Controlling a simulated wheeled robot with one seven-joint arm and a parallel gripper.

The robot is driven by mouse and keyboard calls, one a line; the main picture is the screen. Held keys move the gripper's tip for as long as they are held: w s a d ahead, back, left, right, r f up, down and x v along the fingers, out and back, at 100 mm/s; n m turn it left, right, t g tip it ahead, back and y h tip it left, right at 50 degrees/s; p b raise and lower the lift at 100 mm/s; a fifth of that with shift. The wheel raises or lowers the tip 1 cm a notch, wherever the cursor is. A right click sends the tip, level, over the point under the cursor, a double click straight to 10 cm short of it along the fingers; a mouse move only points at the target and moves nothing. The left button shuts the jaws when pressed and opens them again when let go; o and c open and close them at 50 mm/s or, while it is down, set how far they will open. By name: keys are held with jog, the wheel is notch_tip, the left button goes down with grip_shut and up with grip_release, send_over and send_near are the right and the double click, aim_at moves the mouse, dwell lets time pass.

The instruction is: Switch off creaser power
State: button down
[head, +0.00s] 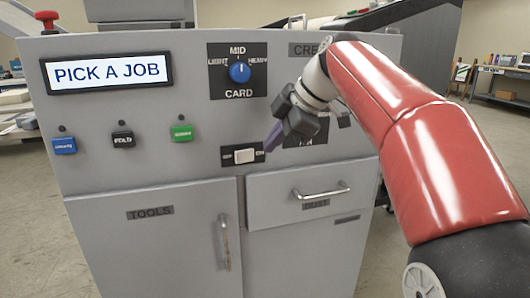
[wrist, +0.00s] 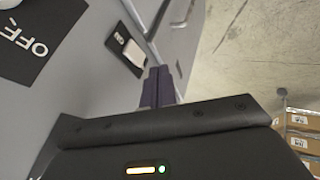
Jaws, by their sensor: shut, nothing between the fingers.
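The grey machine panel (head: 205,130) has a partly hidden label starting "CRE" (head: 303,50) at its upper right. Below it, a black plate (head: 320,132) is mostly hidden behind my gripper. In the wrist view, a large black plate (wrist: 40,35) reads "OFF"; its switch is not visible. A white rocker switch (head: 245,156) sits on a small black plate with tiny labels; it also shows in the wrist view (wrist: 133,52). My gripper (head: 272,139) is shut and empty, its purple fingers in front of the panel, just above and right of the rocker. Contact cannot be told.
A blue dial (head: 240,72) marked CARD, a "PICK A JOB" screen (head: 108,73) and blue, black and green buttons (head: 181,133) are on the panel. A drawer handle (head: 320,194) and a door handle (head: 224,245) protrude below. A red button (head: 47,18) stands on top.

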jog(key=shift+v, duration=1.75)
jog(key=shift+f, duration=0.1)
